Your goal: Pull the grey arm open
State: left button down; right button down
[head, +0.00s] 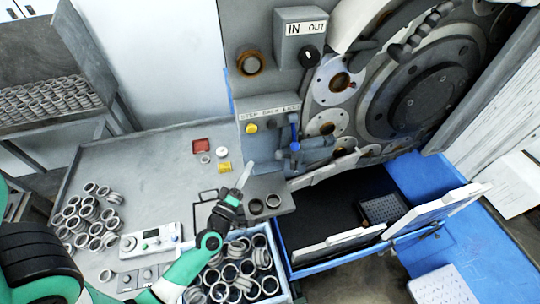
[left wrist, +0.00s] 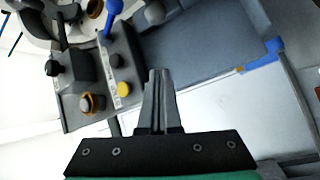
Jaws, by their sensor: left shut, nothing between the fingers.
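A grey arm-like part (head: 318,152) sits low on the front of the grinder, beside a blue lever (head: 295,130). The blue lever also shows at the top of the left wrist view (left wrist: 112,20). My left gripper (head: 245,172) is shut and empty. It is in front of the machine, to the left of and below the grey part, and apart from it. In the left wrist view its fingers (left wrist: 158,76) are together, with the panel's yellow button (left wrist: 124,89) to their left. My right gripper is in neither view.
A blue bin (head: 240,272) full of metal rings stands below my left gripper. More loose rings (head: 90,215) and a control box (head: 150,240) are on the grey table (head: 150,165). A small ledge with two rings (head: 264,205) is just right of the gripper.

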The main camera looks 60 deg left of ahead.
pick_arm(q)
jog(key=w+a, duration=0.3)
jog(key=w, duration=0.6)
jog(key=shift+f, duration=0.15)
jog(key=shift+s, duration=0.1)
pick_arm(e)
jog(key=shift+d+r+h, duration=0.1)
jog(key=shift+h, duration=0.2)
